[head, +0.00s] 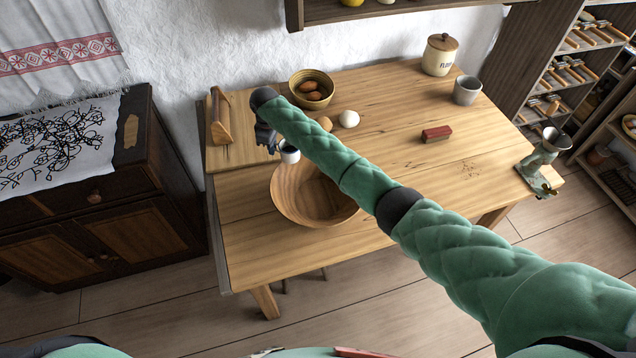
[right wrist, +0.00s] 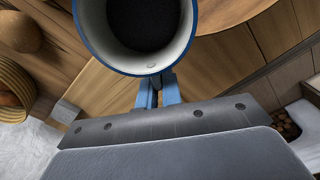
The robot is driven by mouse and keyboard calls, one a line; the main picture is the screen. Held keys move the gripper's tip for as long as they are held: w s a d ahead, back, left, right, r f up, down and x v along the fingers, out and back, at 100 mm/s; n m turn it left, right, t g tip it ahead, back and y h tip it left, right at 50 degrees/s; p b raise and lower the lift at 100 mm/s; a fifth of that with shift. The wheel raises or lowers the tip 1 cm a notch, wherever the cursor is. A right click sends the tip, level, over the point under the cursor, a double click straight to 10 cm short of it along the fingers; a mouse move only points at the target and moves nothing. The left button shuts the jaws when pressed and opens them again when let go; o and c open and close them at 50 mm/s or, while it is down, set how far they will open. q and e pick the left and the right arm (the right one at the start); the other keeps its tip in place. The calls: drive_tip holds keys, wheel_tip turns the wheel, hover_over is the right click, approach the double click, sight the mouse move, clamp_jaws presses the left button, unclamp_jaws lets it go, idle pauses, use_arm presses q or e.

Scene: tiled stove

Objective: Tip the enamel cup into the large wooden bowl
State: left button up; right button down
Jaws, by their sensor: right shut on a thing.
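The large wooden bowl (head: 300,203) stands on the table, its right part covered by my right arm. The enamel cup (head: 289,156) is white with a blue rim and shows over the bowl's far left edge. In the right wrist view, the cup (right wrist: 184,48) has dark contents inside. It looks about upright in the head view. My right gripper (head: 275,147) is shut on the cup; its blue fingers (right wrist: 158,92) meet at the cup's side in the right wrist view. My left gripper is not in view.
A smaller bowl (head: 299,78) with brown eggs, a white egg (head: 348,119) and a brown egg (head: 325,123) sit behind my arm. A wooden tool (head: 220,118) stands at left. A red block (head: 436,134), grey cup (head: 467,90) and flour jar (head: 439,57) are at right.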

sight(285, 157)
drive_tip(key=shift+s+d, duration=0.1)
drive_tip(key=shift+s+d+r+t+y, duration=0.15)
drive_tip(key=shift+s+d+t+y, duration=0.95)
drive_tip(key=shift+t+y, duration=0.2)
drive_tip(key=shift+s+d+t+y, duration=0.6)
drive_tip(key=shift+s+t+y, duration=0.1)
drive_tip(key=shift+t, duration=0.1)
drive_tip(key=shift+s+d, duration=0.15)
drive_tip(key=shift+s+d+y, duration=0.1)
drive_tip(key=shift+d+y, duration=0.1)
drive_tip(key=shift+y, duration=0.1)
drive_tip(key=shift+s+d+t, duration=0.2)
drive_tip(key=shift+s+t, duration=0.1)
drive_tip(key=shift+t, duration=0.2)
drive_tip(key=shift+s+d+r+t+y, duration=0.3)
drive_tip(key=shift+r+t+y, duration=0.15)
drive_tip(key=shift+y, duration=0.1)
drive_tip(key=shift+s+d+r+t+y, duration=0.25)
drive_tip(key=shift+r+t+y, duration=0.1)
drive_tip(key=shift+t+y, duration=0.15)
drive_tip(key=shift+s+d+r+t+y, duration=0.1)
drive_tip(key=shift+r+t+y, duration=0.15)
drive_tip(key=shift+y, duration=0.1)
